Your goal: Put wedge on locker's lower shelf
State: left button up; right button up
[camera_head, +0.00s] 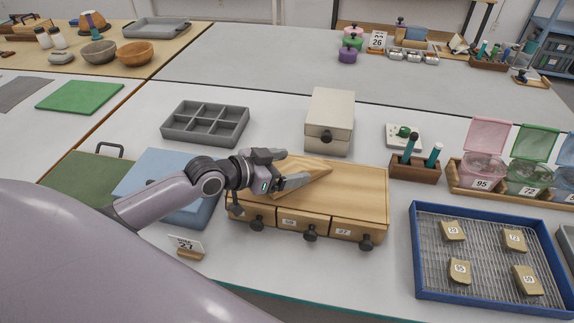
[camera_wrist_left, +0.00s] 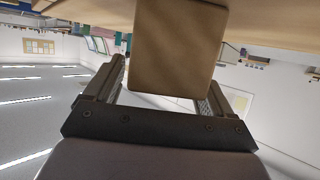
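The wooden wedge (camera_head: 308,172), a pale brown tapered piece, lies on top of the wooden drawer unit (camera_head: 362,187). My left gripper (camera_head: 286,168) is at the wedge's left end, fingers spread apart, one on the far side and one on the near side. In the left wrist view a tan wooden piece (camera_wrist_left: 178,45), seemingly the wedge, reaches in between the open fingers (camera_wrist_left: 160,85); whether either finger touches it is unclear. No locker with a visible lower shelf can be made out. My right gripper is not in view.
A cream box (camera_head: 330,112) with a dark knob stands behind the drawer unit. A grey compartment tray (camera_head: 205,142) is behind left, a blue case (camera_head: 150,170) at left. A pen block (camera_head: 415,170) and blue-rimmed tray (camera_head: 417,255) are at right.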

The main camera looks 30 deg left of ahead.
pick_arm(q)
jog(key=shift+r, duration=0.25)
jog(key=shift+s+a, duration=0.2)
jog(key=shift+s, duration=0.1)
jog(key=v, duration=1.1)
jog(key=w+f, duration=0.1)
jog(key=w+d+f, duration=0.1)
jog(key=f, duration=0.1)
jog(key=w+d+f, duration=0.1)
jog(key=f, duration=0.1)
jog(key=shift+w, duration=0.15)
jog(key=shift+x, duration=3.45)
jog(key=c, duration=1.3)
jog(key=shift+o, duration=0.2)
jog(key=shift+r, duration=0.2)
